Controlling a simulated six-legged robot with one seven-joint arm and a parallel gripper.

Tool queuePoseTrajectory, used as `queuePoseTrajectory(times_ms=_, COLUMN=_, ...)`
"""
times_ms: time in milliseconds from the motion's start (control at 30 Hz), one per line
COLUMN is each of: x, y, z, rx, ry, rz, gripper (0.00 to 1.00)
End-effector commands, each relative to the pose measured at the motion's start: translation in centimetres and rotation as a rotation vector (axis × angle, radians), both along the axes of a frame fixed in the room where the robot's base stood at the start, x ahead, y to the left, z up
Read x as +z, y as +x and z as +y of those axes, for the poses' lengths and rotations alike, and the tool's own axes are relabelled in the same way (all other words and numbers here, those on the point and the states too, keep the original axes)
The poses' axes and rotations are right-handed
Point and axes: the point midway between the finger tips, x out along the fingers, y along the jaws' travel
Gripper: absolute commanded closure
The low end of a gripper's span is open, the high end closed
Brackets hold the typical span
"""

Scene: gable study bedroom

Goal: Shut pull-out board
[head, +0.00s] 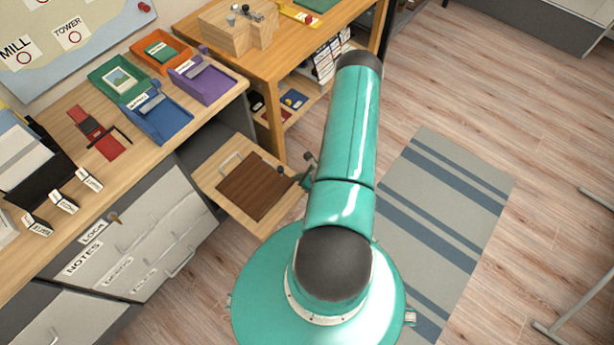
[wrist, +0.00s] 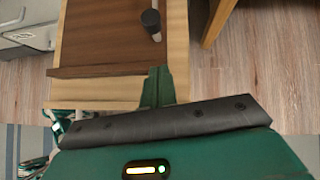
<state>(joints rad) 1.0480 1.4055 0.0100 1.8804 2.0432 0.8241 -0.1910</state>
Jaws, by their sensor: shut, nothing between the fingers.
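The pull-out board (head: 212,180) is a pale wooden board with a dark brown panel, extended from the desk over the floor. In the wrist view the board (wrist: 175,50) fills the upper middle, with a dark knob (wrist: 151,20) on it. The knob also shows in the head view (head: 284,170). My gripper (wrist: 157,72) is shut and empty, its fingertips overlapping the board's outer edge in the picture. I cannot tell if they touch it. In the head view my gripper (head: 305,179) is partly hidden behind my arm, beside the board's outer end.
A pale handle (head: 231,162) lies near the board's inner end. Grey labelled drawers (head: 150,240) stand left of the board, under the desk. A wooden side table (head: 285,60) stands beyond it. A striped rug (head: 450,190) lies on the open floor to the right.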

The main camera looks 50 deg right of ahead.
Motion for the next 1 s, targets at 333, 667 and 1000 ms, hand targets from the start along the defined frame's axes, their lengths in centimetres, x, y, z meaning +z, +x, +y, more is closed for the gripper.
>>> queuePoseTrajectory(times_ms=333, x=-0.4, y=4.3, z=1.0, rx=0.0, ry=0.0, rz=0.0, gripper=1.0)
queuePoseTrajectory(times_ms=667, x=-0.4, y=4.5, z=1.1, rx=0.0, ry=0.0, rz=0.0, gripper=1.0)
queuePoseTrajectory(times_ms=1000, x=-0.3, y=7.5, z=1.3, rx=0.003, ry=-0.001, rz=-0.004, gripper=1.0)
